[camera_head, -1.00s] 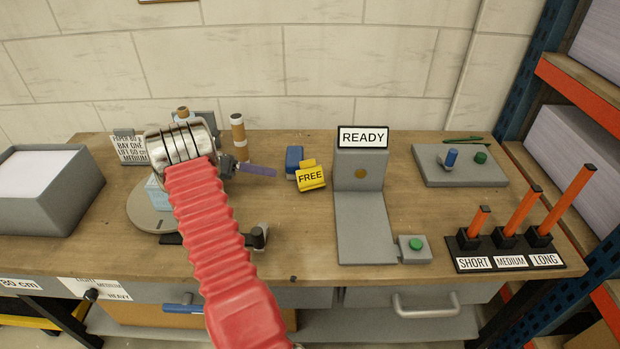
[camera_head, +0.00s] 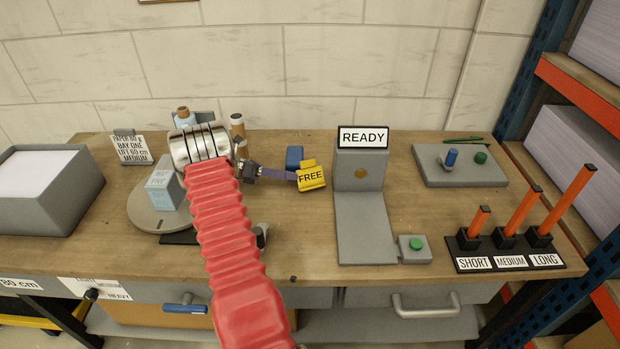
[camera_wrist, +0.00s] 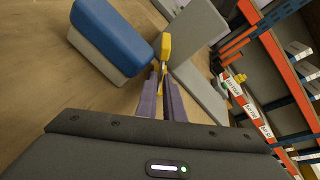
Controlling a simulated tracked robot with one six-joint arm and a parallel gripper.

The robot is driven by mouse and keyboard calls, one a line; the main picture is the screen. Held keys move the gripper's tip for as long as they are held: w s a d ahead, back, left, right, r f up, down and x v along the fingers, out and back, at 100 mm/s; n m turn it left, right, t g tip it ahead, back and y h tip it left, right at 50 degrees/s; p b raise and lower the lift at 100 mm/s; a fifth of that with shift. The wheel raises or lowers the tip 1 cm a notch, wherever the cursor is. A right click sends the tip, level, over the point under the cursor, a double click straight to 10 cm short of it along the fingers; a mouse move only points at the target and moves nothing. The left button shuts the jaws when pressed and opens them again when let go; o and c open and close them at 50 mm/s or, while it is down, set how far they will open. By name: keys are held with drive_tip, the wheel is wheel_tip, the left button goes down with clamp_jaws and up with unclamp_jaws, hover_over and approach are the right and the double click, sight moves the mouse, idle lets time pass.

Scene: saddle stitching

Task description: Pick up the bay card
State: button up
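A yellow card marked FREE (camera_head: 311,178) stands on the bench beside a blue-and-grey block (camera_head: 294,158). My gripper (camera_head: 296,175) is at the left edge of the yellow card. In the wrist view, the purple fingers of my gripper (camera_wrist: 161,72) are slightly apart, with a narrow gap between them. The yellow card (camera_wrist: 166,45) shows edge-on at their tips, with some yellow in the gap. I cannot tell whether the fingers touch it.
The blue-and-grey block (camera_wrist: 108,45) is close left of my fingers in the wrist view. The grey READY stand (camera_head: 361,210) is just right of the yellow card. A round plate with a pale blue box (camera_head: 163,187) lies left of my arm.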

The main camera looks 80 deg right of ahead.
sight(308, 177)
drive_tip(key=shift+x, duration=1.05)
drive_tip(key=shift+x, duration=2.6)
drive_tip(key=shift+r, duration=0.15)
clamp_jaws()
wheel_tip(308, 177, up, 10)
drive_tip(key=shift+r, duration=0.1)
